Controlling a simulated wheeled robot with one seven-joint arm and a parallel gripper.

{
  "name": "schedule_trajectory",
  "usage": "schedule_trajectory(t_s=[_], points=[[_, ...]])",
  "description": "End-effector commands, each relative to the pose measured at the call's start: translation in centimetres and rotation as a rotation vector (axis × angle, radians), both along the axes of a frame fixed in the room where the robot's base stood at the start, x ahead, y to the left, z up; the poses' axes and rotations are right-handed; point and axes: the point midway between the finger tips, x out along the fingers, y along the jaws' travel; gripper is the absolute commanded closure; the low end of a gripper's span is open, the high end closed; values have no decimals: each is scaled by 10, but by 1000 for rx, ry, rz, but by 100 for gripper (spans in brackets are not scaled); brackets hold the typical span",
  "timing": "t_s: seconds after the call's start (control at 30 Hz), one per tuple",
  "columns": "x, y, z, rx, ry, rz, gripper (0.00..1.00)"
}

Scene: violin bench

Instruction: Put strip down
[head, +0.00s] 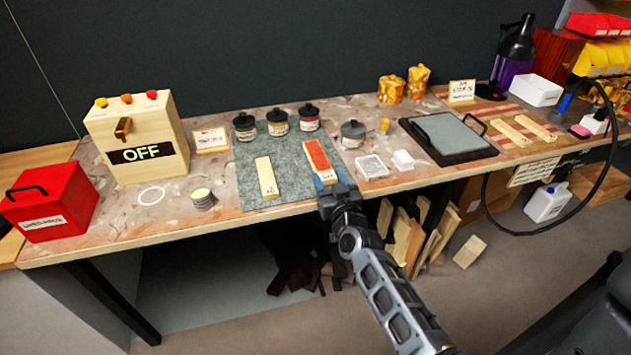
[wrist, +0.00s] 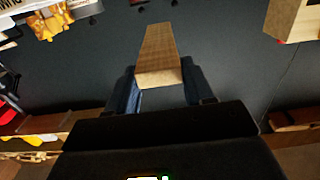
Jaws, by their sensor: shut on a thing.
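My gripper (head: 333,190) is at the front edge of the bench, shut on a wooden strip with a red top (head: 317,155). The strip points away from me over the grey mat (head: 285,187), with a small label at its near end. In the wrist view the plain wood side of the strip (wrist: 158,55) shows between the two fingers of my gripper (wrist: 160,90). I cannot tell whether the strip touches the mat. A second, pale strip (head: 266,177) lies on the mat to the left, apart from it.
Several jars (head: 278,122) stand along the mat's back edge. A wooden box marked OFF (head: 140,137) and a red box (head: 55,202) are at the left. A white block (head: 403,159) and a dark tray (head: 485,153) are at the right. Bare mat lies between the strips.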

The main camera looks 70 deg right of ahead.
Motion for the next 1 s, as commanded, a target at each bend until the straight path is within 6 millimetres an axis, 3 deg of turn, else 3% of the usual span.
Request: schedule_trajectory(t_s=[0.23, 0.43, 0.6, 0.83, 1.0], points=[[36, -41, -37, -2, -1, 1, 81], [54, -63, -52, -2, -1, 0, 81], [58, -68, -59, 0, 0, 1, 81], [58, -68, -89, -1, 1, 0, 81], [58, -68, -94, -1, -1, 1, 81]])
